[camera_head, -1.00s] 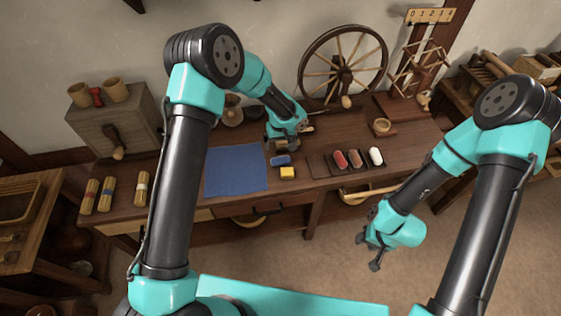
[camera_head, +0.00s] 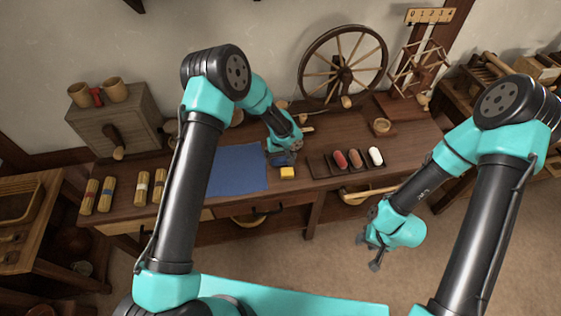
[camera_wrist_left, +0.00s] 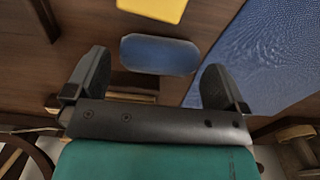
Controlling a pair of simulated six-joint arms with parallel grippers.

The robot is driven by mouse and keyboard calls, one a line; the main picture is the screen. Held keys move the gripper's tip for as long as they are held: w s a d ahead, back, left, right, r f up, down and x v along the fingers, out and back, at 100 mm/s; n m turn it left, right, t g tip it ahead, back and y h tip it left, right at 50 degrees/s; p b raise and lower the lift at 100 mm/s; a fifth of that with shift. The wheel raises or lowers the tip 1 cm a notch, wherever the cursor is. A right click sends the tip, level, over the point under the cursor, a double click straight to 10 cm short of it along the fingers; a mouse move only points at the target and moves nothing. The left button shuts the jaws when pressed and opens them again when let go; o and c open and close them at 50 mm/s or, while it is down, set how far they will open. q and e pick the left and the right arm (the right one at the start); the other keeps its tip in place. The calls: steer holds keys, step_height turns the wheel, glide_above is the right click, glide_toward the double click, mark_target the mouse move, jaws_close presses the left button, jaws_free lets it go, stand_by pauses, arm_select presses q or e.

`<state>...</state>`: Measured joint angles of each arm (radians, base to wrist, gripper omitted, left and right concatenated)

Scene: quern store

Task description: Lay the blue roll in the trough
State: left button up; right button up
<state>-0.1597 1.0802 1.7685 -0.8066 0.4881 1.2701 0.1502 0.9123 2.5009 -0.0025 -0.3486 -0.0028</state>
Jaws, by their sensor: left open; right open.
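The blue roll (camera_head: 283,160) lies on the bench between the yellow block and my left gripper (camera_head: 281,148). In the left wrist view the blue roll (camera_wrist_left: 158,55) lies just ahead of the open fingers (camera_wrist_left: 155,82), apart from them, and nothing is held. In the head view the fingers partly hide the roll. To its right is a dark divided tray, whose leftmost trough (camera_head: 319,166) looks empty; red, brownish and white rolls (camera_head: 355,158) lie in it further right. My right gripper (camera_head: 373,250) is open and empty, out in front of the bench.
A yellow block (camera_head: 287,173) sits just in front of the roll, and a blue cloth (camera_head: 238,170) lies to its left. A spinning wheel (camera_head: 343,68) stands behind. Several tied bundles (camera_head: 107,194) are at the bench's left end.

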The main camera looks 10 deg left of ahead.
arm_select(q)
steer(key=shift+f, duration=0.9)
steer(key=c, duration=0.7)
steer(key=shift+r, duration=0.15)
steer(key=shift+r, duration=0.25)
step_height(320, 180, up, 3)
steer(key=shift+w+f, duration=0.1)
steer(key=s+d, duration=0.1)
steer(key=s, duration=0.4)
steer(key=s+r, duration=0.1)
steer(key=s, duration=0.4)
steer(key=s+d, duration=0.1)
steer(key=s, duration=0.5)
steer(key=shift+d+r, duration=0.2)
steer(key=shift+d, duration=0.15)
